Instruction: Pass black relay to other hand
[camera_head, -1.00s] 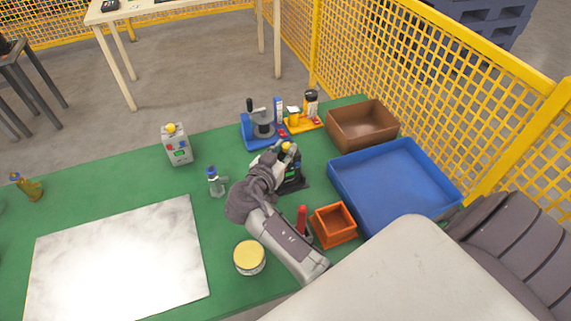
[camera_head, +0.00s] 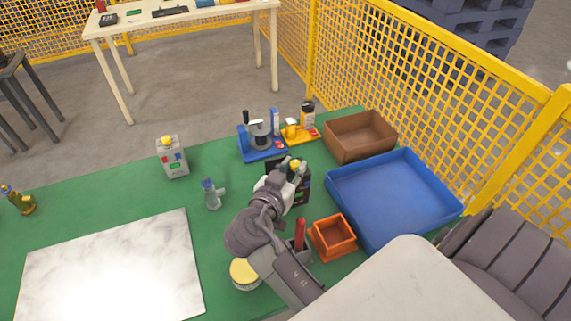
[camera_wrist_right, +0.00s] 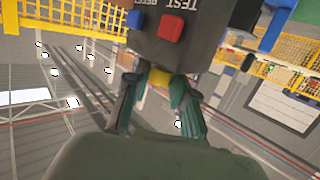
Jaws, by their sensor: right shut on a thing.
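The black relay (camera_wrist_right: 205,47) fills the top of the right wrist view, with red and blue buttons and "TEST" lettering on its dark face. My right gripper (camera_wrist_right: 159,84) is shut on a yellow part of it. In the head view the dark relay (camera_head: 302,190) shows beside my right gripper (camera_head: 291,171), partly hidden by it, over the green table. It looks held upright; its exact height above the table is hard to tell. My left gripper is in neither view.
A blue tray (camera_head: 340,185), brown box (camera_head: 391,149) and orange bin (camera_head: 350,248) lie to the right. A blue fixture (camera_head: 242,143) stands behind. A grey box (camera_head: 173,162), small metal fitting (camera_head: 211,197) and pale marble slab (camera_head: 110,265) are left of my right arm.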

